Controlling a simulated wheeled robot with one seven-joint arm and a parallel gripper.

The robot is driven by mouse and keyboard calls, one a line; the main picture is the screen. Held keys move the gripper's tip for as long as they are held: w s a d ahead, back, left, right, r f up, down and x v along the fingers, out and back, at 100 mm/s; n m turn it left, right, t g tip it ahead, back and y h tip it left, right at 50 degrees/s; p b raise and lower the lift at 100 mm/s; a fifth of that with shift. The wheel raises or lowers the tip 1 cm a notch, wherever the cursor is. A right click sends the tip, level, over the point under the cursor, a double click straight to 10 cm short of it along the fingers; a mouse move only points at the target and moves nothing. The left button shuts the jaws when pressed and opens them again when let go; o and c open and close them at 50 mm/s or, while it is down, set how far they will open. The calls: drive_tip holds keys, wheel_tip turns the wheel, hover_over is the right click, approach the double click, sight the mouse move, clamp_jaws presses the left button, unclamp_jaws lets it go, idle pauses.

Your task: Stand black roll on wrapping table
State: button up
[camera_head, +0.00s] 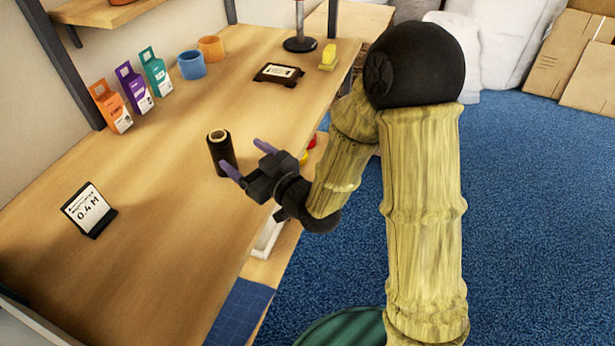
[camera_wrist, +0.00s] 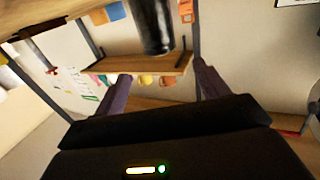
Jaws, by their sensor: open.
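The black roll (camera_head: 221,152) stands upright on the wooden table (camera_head: 165,215), near its right edge, with its pale core showing on top. My gripper (camera_head: 247,159) is open just to the right of the roll, its purple fingers pointing toward it. One fingertip appears close to the roll's lower side; I cannot tell if they touch. In the wrist view the roll (camera_wrist: 153,25) shows beyond and between the spread fingers (camera_wrist: 162,70), with nothing held between them.
A 0.4 M sign (camera_head: 89,211) stands at the near left. Several coloured cartons (camera_head: 135,90), a blue cup (camera_head: 192,65) and an orange cup (camera_head: 211,47) line the back. A dark-framed plate (camera_head: 278,73) lies further along. The table between sign and roll is clear.

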drive_tip(key=d+f+h, duration=0.1)
drive_tip(key=w+d+f+h, duration=0.1)
drive_tip(key=d, duration=0.1)
drive_tip(key=d+f+m+g+h, duration=0.1)
drive_tip(key=d+h, duration=0.1)
drive_tip(key=shift+w, duration=0.25)
drive_tip(key=s+d+f+m+g+h, duration=0.2)
drive_tip(key=s+d+m+g+h, duration=0.15)
drive_tip(key=d, duration=0.45)
drive_tip(key=s+d+f+m+g+h, duration=0.2)
drive_tip(key=d+h, duration=0.2)
drive_tip(key=d, duration=0.4)
drive_tip(key=s+d+m+g+h, duration=0.1)
drive_tip(key=s+d+m+g, duration=0.1)
drive_tip(key=s+d, duration=0.3)
drive_tip(key=s+g, duration=0.1)
drive_tip(key=s, duration=0.2)
drive_tip(key=shift+s+r+g, duration=0.15)
drive_tip(key=shift+s+g, duration=0.2)
drive_tip(key=shift+s, duration=0.05)
